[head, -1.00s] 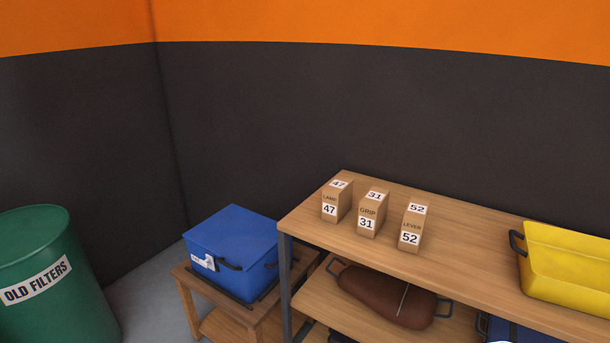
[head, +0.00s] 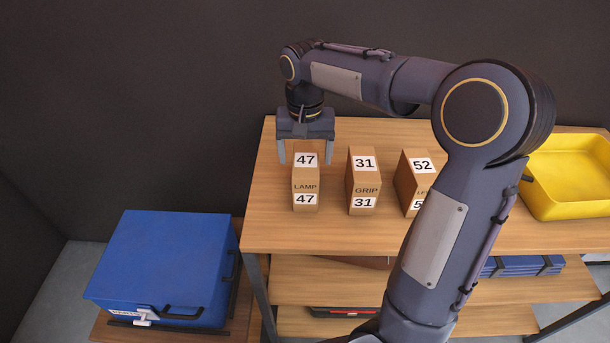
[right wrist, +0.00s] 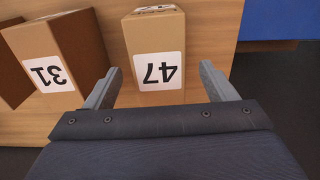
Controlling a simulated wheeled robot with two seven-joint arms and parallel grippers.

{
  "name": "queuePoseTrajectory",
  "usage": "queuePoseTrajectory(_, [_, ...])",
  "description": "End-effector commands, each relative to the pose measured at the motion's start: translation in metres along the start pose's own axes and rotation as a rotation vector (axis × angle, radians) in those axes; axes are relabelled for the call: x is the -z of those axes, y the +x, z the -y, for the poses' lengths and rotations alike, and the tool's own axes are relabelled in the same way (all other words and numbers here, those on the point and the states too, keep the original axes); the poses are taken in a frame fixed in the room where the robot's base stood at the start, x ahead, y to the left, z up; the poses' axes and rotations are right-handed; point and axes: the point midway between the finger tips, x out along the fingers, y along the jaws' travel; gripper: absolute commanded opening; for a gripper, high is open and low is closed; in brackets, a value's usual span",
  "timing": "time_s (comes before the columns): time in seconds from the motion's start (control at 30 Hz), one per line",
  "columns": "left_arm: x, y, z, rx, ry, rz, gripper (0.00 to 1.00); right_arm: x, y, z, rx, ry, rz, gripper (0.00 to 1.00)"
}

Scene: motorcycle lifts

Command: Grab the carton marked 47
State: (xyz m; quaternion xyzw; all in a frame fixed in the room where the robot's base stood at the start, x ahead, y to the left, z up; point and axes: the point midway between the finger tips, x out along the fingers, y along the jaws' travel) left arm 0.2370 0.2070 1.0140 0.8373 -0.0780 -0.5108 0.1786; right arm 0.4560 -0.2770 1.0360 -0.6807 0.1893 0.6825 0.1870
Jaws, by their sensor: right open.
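The carton marked 47 (head: 305,182) is a small brown box with white number labels and the word LAMP. It stands upright at the left end of the wooden shelf top (head: 268,215). My right gripper (head: 306,160) points down with its fingers apart, above and just behind the carton in the head view. In the right wrist view the carton (right wrist: 155,45) lies between and ahead of the two open fingers (right wrist: 160,88). I cannot tell if either finger touches it. My left gripper is not in view.
The carton marked 31 (head: 364,182) stands close on the right, then the carton marked 52 (head: 411,180), partly hidden by my right arm. A yellow bin (head: 570,180) is at the right. A blue box (head: 165,265) stands lower left. A dark wall (head: 130,100) is behind.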

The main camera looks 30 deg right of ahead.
Motion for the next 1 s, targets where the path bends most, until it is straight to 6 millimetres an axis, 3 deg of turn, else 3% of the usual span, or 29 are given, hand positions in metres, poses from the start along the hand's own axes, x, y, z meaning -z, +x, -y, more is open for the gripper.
queuePoseTrajectory(0.43, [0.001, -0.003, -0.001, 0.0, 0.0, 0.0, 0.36, 0.002, 0.06, 0.0, -0.001, 0.0, 0.004, 0.78])
queuePoseTrajectory(0.77, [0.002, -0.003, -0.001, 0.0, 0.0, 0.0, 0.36, 0.002, 0.069, 0.001, 0.002, -0.002, 0.001, 0.78])
queuePoseTrajectory(1.0, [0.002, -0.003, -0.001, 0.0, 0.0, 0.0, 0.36, 0.002, 0.069, 0.0, 0.002, -0.002, 0.0, 0.48])
